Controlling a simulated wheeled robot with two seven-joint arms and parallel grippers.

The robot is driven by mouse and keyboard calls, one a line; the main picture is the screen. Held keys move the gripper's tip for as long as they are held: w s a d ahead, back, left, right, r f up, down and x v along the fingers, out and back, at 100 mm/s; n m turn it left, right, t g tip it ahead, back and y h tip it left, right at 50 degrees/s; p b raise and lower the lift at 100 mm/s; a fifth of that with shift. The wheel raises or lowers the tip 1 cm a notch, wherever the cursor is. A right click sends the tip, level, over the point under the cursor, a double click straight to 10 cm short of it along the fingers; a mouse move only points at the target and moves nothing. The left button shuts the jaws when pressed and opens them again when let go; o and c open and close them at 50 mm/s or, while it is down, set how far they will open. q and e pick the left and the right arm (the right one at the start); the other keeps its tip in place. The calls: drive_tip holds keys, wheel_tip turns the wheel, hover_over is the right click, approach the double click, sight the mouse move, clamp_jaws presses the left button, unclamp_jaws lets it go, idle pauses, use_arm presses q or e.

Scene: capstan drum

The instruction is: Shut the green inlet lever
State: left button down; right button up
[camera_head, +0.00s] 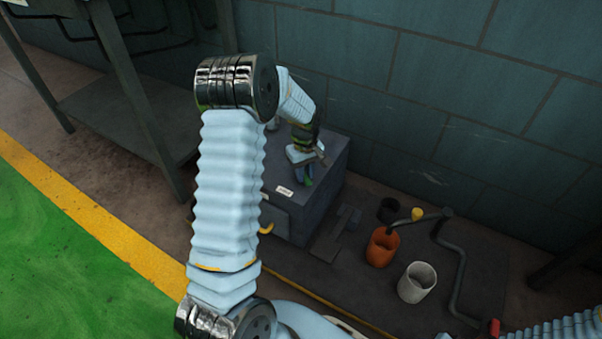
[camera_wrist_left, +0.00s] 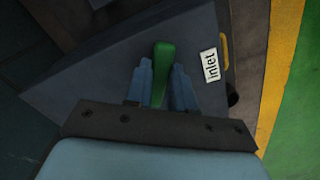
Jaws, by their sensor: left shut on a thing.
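The green inlet lever (camera_wrist_left: 161,70) stands on top of a dark grey box (camera_wrist_left: 85,75), beside a white label reading "Inlet" (camera_wrist_left: 210,65). My left gripper (camera_wrist_left: 160,82) is shut on the lever, with one blue finger on each side of it. In the head view my left gripper (camera_head: 307,172) is over the top of the box (camera_head: 325,180), and a bit of green shows there, mostly hidden by the fingers. The label also shows in the head view (camera_head: 284,191). My right gripper is not in view.
An orange cup (camera_head: 382,248), a white cup (camera_head: 417,283) and a bent dark pipe or crank (camera_head: 458,270) are on the dark floor plate right of the box. A grey wall (camera_head: 440,80) stands close behind. A metal table (camera_head: 110,115) is at the left.

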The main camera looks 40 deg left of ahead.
use_arm(q)
drive_tip(key=n, duration=0.1)
drive_tip(key=w+n, duration=0.1)
drive_tip(key=shift+d+r+n+p, duration=0.1)
drive_tip(key=shift+d+n+p, duration=0.1)
drive_tip(key=shift+n+p, duration=0.2)
drive_tip(key=shift+w+n+p, duration=0.3)
drive_tip(key=shift+w+n, duration=0.05)
drive_tip(key=shift+n, duration=0.6)
drive_tip(key=shift+w+n+p, duration=0.3)
drive_tip(key=shift+n, duration=0.65)
drive_tip(key=c, duration=1)
unclamp_jaws()
drive_tip(key=shift+o, duration=0.2)
wheel_tip(320, 180, up, 14)
drive_tip(key=p, duration=0.2)
drive_tip(key=shift+f, duration=0.2)
